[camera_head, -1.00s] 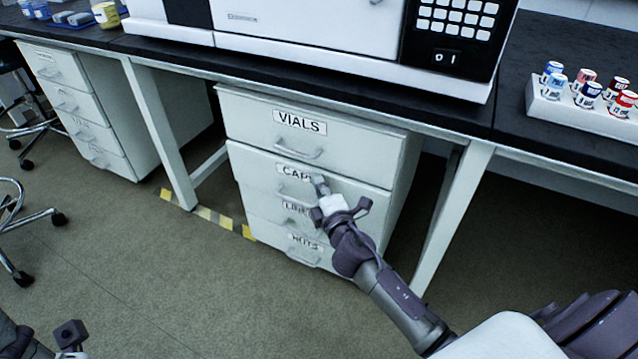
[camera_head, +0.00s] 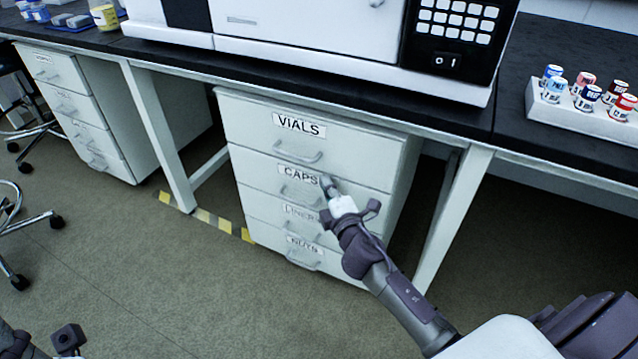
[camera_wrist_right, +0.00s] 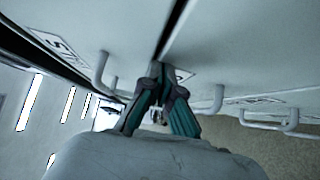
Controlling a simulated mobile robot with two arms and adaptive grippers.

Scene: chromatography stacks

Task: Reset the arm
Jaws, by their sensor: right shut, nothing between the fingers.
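My right gripper (camera_head: 327,182) is in front of the white drawer cabinet (camera_head: 402,180), by the right end of the "CAPS" label (camera_head: 297,175). It is shut and empty. In the right wrist view its closed fingers (camera_wrist_right: 158,75) point at the drawer fronts, close to a seam between two drawers; I cannot tell whether they touch. The drawers look shut. My left arm shows only as a small part at the bottom left of the head view, and its fingers are out of the frame.
A dark bench top (camera_head: 540,50) runs above the cabinet and carries a large white instrument (camera_head: 300,30). A white rack (camera_head: 585,118) of colour-capped vials stands at the right. A bench leg (camera_head: 452,225) stands right of my forearm. The floor in front is open.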

